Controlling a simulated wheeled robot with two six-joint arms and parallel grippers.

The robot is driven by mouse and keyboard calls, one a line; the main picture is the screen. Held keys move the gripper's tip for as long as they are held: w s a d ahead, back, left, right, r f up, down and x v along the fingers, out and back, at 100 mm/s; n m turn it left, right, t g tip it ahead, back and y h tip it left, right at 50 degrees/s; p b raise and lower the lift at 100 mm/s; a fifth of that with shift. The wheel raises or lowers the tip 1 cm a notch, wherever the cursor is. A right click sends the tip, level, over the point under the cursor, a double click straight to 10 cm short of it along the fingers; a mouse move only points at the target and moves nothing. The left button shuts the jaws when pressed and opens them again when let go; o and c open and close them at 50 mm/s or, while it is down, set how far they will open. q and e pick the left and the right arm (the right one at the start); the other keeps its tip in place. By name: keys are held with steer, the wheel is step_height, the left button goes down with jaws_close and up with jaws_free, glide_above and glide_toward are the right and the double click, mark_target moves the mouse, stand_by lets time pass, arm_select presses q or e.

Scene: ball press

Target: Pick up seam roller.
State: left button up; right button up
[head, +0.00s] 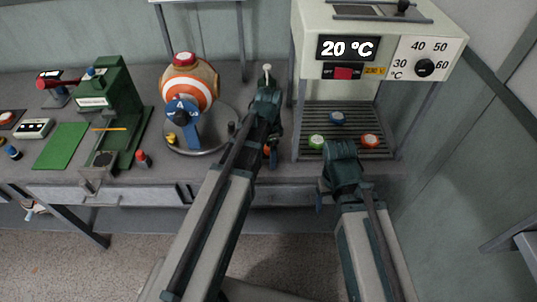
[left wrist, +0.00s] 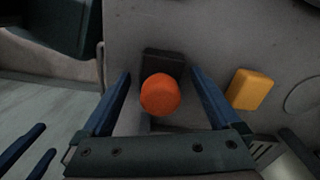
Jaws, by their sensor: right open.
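An orange round top (left wrist: 160,95) with a dark block behind it, which I take for the seam roller on its stand, lies between my left gripper's fingers in the left wrist view. In the head view only a bit of orange (head: 267,150) shows beside the fingers. My left gripper (head: 270,157) points down at the bench's front part, with its blue fingers open on either side in the left wrist view (left wrist: 160,78). I see no clear finger contact. My right gripper (head: 320,202) hangs open in front of the bench, mostly hidden by its own wrist.
A ball press with an orange-and-white ball (head: 189,88) stands left of my left gripper. A yellow block (left wrist: 249,89) lies close by in the left wrist view. A heating cabinet (head: 375,45) stands at right, with green, blue and red items on its rack. A green press (head: 110,105) stands left.

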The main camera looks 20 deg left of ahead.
arm_select(q)
jaws_close()
stand_by(0.3)
